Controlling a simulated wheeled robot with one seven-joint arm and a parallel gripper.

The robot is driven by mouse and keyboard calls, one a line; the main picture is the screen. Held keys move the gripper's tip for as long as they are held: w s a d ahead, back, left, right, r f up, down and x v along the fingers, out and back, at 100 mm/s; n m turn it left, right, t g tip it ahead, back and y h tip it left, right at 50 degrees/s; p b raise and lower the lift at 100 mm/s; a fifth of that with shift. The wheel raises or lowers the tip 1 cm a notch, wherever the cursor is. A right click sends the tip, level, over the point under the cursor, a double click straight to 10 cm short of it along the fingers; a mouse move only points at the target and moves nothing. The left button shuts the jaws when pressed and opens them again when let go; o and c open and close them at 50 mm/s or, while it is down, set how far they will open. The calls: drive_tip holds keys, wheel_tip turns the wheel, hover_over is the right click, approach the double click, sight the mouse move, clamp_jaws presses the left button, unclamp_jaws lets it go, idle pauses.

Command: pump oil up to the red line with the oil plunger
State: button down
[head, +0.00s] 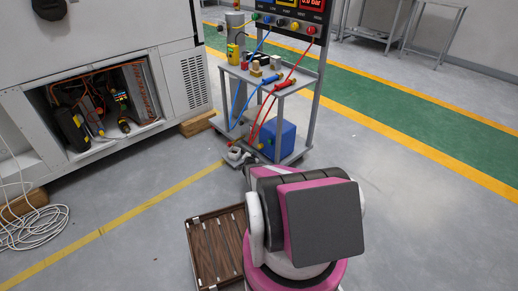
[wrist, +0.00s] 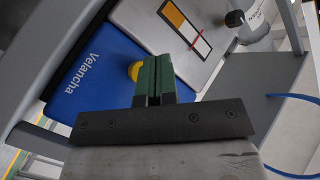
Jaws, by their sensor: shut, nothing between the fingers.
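In the wrist view, my gripper (wrist: 157,62) has its green fingers together and empty. A blue and grey unit marked "Velancha" (wrist: 88,68) lies beyond them. A round yellow knob (wrist: 133,71) shows at the left edge of the fingers and is partly hidden by them; I cannot tell whether they touch it. A level window (wrist: 203,48) on the grey face has an orange fill (wrist: 174,16) at its upper left end. A red line (wrist: 197,40) crosses it further down, with white between. In the head view, the gripper is hidden behind my pink arm.
A grey trolley (head: 262,73) carries gauges and fittings, with a blue box (head: 277,137) on its lower shelf. Red hoses (head: 273,103) hang at its front. A brown slatted crate (head: 207,250) lies on the floor beside my arm. Open floor (head: 420,220) is at right.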

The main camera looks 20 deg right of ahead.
drive_tip(key=shift+s+a, duration=0.2)
drive_tip(key=shift+a, duration=0.35)
drive_tip(key=shift+s+a, duration=0.15)
drive_tip(key=shift+a, duration=0.35)
